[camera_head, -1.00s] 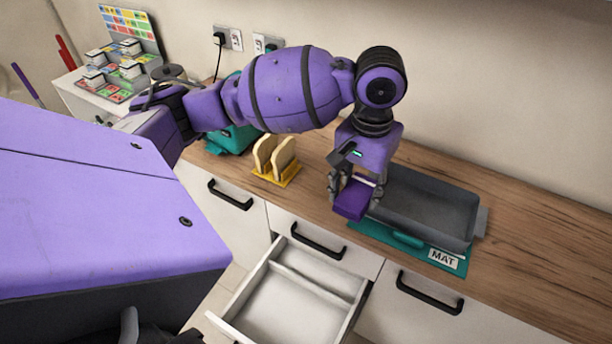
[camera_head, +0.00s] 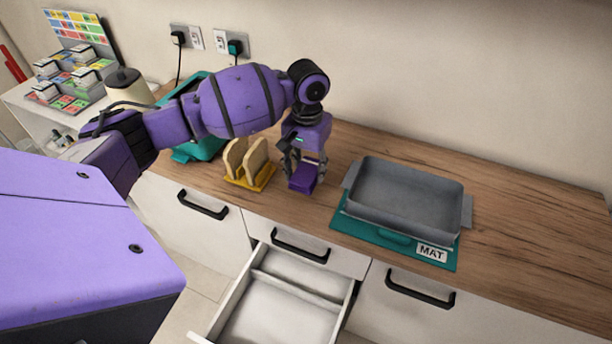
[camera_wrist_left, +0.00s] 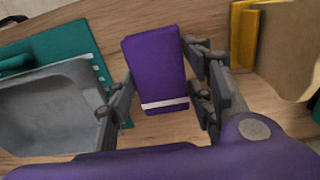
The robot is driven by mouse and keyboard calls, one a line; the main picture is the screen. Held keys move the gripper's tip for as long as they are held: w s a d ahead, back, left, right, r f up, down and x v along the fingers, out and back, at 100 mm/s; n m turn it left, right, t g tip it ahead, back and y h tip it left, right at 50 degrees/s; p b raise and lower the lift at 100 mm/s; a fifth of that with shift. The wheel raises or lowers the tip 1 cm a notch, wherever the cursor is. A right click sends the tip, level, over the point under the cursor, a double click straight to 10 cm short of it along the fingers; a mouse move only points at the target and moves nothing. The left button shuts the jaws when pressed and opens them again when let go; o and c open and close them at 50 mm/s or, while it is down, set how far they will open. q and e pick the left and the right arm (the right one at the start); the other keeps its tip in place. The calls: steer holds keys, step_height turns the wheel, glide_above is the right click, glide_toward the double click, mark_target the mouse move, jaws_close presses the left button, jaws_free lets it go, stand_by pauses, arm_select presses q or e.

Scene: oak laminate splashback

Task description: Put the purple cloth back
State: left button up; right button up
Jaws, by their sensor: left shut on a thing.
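The purple cloth (camera_head: 303,178) is a small folded block in my left gripper (camera_head: 301,168), over the counter between the toast rack and the grey pan. In the left wrist view the cloth (camera_wrist_left: 158,70), with a white stripe near one end, sits between the two fingers of the left gripper (camera_wrist_left: 160,98). The gripper is shut on it. I cannot tell whether the cloth touches the counter. An open drawer (camera_head: 290,306) with a divider is below the counter front and looks empty where I see it. My right gripper is not in view.
A yellow rack (camera_head: 258,182) with bread slices stands just left of the cloth. A grey pan (camera_head: 405,198) rests on a teal mat (camera_head: 346,227) to the right. A teal appliance (camera_head: 203,148) stands behind the rack. The counter (camera_head: 530,240) right of the pan is clear.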

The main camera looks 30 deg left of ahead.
mark_target(305, 177)
arm_select(q)
steer(key=shift+w+a+f, duration=0.45)
steer(key=shift+w+f, duration=0.1)
steer(key=shift+f, duration=0.25)
steer(key=shift+w+a+f, duration=0.1)
steer(key=shift+f, duration=0.8)
steer(key=shift+w+a+f, duration=0.1)
steer(key=shift+f, duration=0.75)
steer(key=shift+f, duration=0.2)
steer(key=o, duration=1)
steer(key=shift+r, duration=0.1)
step_height(305, 177, up, 12)
steer(key=shift+s+r, duration=0.1)
